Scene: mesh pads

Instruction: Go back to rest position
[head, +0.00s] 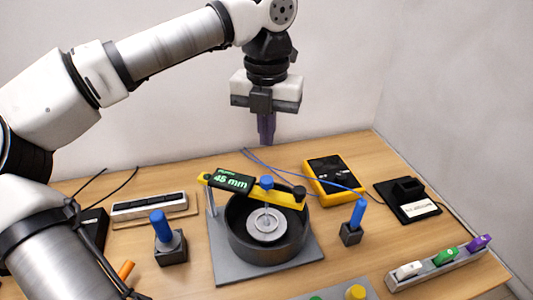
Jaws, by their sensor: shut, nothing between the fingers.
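My gripper (266,130) hangs pointing down above the back of the table, near the middle of the head view. Its purple fingers are shut with nothing between them. It is apart from everything on the table. Below it stands a round black bowl-like fixture (240,238) on a grey plate, with a light disc inside. A yellow bar (278,197) with a dark display reading what looks like 45 mm lies across the fixture's top.
A yellow meter (336,180) and a black device (407,200) stand on the right. Blue-handled tools stand in dark blocks left (171,250) and right (350,234) of the fixture. A rack (440,268) holds coloured pieces at the front right. Walls (450,100) rise behind and right.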

